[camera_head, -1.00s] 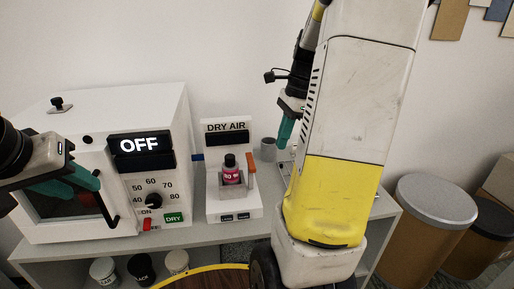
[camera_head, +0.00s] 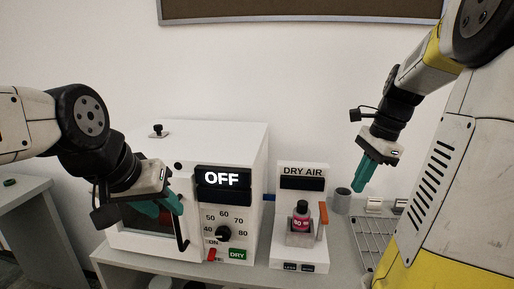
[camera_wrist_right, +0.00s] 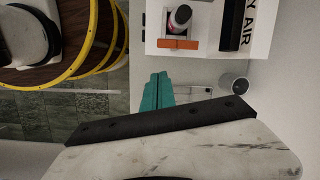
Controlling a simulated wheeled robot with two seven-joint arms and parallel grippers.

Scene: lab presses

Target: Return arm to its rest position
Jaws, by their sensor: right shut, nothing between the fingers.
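My right arm comes in from the right in the head view. Its teal gripper (camera_head: 366,176) points down over the bench, right of the dry air station, shut and empty. It also shows shut in the right wrist view (camera_wrist_right: 157,92), apart from the station. My left arm comes in from the left, its teal gripper (camera_head: 165,206) in front of the white oven's door (camera_head: 150,222). Whether its fingers are apart, or touch the door, I cannot tell.
The white oven (camera_head: 215,150) shows OFF. The dry air station (camera_head: 288,252) holds a small bottle (camera_head: 301,216) with a pink label. A grey cup (camera_head: 342,201) and a wire rack (camera_head: 372,235) stand to its right. A wood-topped, yellow-rimmed round thing (camera_wrist_right: 75,65) shows in the wrist view.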

